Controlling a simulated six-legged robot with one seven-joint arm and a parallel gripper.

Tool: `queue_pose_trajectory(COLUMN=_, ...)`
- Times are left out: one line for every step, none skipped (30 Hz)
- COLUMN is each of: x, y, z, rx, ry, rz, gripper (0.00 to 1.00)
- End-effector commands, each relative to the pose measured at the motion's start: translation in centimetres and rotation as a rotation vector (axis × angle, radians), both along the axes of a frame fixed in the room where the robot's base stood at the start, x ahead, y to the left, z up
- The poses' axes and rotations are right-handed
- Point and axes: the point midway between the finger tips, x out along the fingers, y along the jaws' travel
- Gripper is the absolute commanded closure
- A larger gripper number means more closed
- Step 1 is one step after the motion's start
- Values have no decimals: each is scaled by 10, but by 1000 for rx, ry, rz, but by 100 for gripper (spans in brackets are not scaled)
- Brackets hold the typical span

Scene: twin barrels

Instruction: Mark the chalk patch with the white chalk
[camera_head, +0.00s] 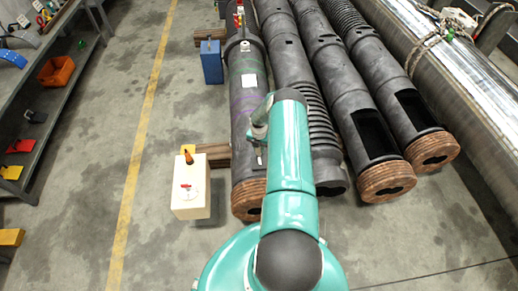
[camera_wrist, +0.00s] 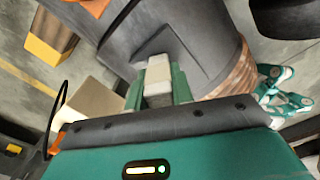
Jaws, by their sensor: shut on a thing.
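My gripper (camera_wrist: 158,88) is shut on the white chalk (camera_wrist: 157,70), a pale blocky stick between its green fingers. In the wrist view the chalk's end lies over the dark grey barrel (camera_wrist: 205,35); I cannot tell whether it touches. In the head view my gripper (camera_head: 259,146) is over the near part of the leftmost barrel (camera_head: 240,128), with a small pale tip below it. A small white square (camera_head: 248,80) and faint green and purple marks (camera_head: 243,104) show farther up this barrel. I cannot tell which of these is the chalk patch.
A cream box (camera_head: 191,190) with a red valve and an orange-topped bottle stands left of the barrel, by a wooden block (camera_head: 215,154). More dark barrels lie to the right. Shelving is at far left; the floor between is clear.

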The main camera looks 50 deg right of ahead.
Motion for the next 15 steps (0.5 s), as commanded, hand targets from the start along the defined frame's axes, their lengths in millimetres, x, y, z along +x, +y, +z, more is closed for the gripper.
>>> queue_pose_trajectory(x=1, y=-1, z=4, rx=-1, ry=-1, rz=0, gripper=100)
queue_pose_trajectory(x=1, y=-1, z=6, rx=-1, ry=-1, rz=0, gripper=100)
queue_pose_trajectory(x=1, y=-1, z=9, rx=-1, ry=-1, rz=0, gripper=100)
queue_pose_trajectory(x=1, y=-1, z=12, rx=-1, ry=-1, rz=0, gripper=100)
queue_pose_trajectory(x=1, y=-1, z=14, rx=-1, ry=-1, rz=0, gripper=100)
queue_pose_trajectory(x=0, y=-1, z=17, rx=-1, ry=-1, rz=-1, gripper=100)
queue_pose_trajectory(x=0, y=-1, z=19, rx=-1, ry=0, rz=-1, gripper=100)
queue_pose_trajectory(x=0, y=-1, z=21, rx=-1, ry=0, rz=-1, gripper=100)
queue_pose_trajectory(x=0, y=-1, z=24, rx=-1, ry=0, rz=-1, gripper=100)
queue_pose_trajectory(x=0, y=-1, z=26, rx=-1, ry=0, rz=-1, gripper=100)
queue_pose_trajectory(x=0, y=-1, z=28, rx=-1, ry=0, rz=-1, gripper=100)
queue_pose_trajectory(x=0, y=-1, z=31, rx=-1, ry=0, rz=-1, gripper=100)
queue_pose_trajectory(x=0, y=-1, z=33, rx=-1, ry=-1, rz=-1, gripper=100)
queue_pose_trajectory(x=0, y=-1, z=35, rx=-1, ry=-1, rz=-1, gripper=100)
queue_pose_trajectory(x=0, y=-1, z=38, rx=-1, ry=-1, rz=-1, gripper=100)
